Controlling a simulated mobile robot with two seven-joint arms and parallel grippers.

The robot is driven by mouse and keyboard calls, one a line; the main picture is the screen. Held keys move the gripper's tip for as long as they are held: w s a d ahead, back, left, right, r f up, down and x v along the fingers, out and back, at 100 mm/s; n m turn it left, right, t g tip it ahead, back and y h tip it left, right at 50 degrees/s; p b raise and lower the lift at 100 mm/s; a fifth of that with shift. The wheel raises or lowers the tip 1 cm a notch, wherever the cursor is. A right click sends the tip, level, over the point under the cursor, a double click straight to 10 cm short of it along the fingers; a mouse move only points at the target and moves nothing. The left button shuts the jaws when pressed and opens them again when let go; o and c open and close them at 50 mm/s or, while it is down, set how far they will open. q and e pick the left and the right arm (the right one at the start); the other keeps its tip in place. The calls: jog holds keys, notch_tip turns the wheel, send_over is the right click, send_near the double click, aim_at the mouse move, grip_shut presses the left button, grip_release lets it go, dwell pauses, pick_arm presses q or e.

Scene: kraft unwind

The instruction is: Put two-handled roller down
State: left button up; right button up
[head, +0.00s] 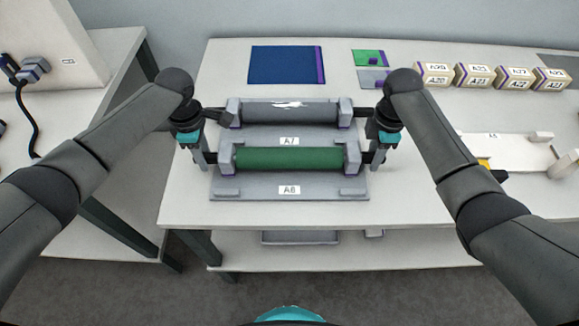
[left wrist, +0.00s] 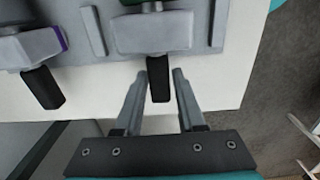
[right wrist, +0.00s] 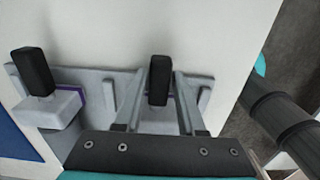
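The two-handled roller is a green roller (head: 288,157) with grey end blocks and black handles, lying level over the front grey cradle (head: 254,188) labelled A6. It looks set down on the cradle, though any small gap beneath is hidden. My left gripper (head: 202,160) is at its left handle; in the left wrist view the black handle (left wrist: 159,85) lies between the spread fingers, with gaps on both sides. My right gripper (head: 374,154) is at its right handle; in the right wrist view that handle (right wrist: 159,80) likewise lies between spread fingers with gaps visible.
A grey roller (head: 288,111) with a white patch sits directly behind, at label A7 (head: 289,141). A blue panel (head: 284,65), a green card (head: 368,57) and several labelled boxes (head: 432,73) lie further back. White table (head: 185,208) is bare at the front left.

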pick_arm(q)
jog(key=shift+o, duration=1.4)
pick_arm(e)
jog(key=shift+o, duration=1.4)
jog(key=shift+a, duration=0.1)
pick_arm(q)
jog(key=shift+r, duration=0.1)
pick_arm(e)
jog(key=shift+r, duration=0.1)
pick_arm(q)
notch_tip(320, 180, up, 12)
pick_arm(e)
notch_tip(320, 180, up, 12)
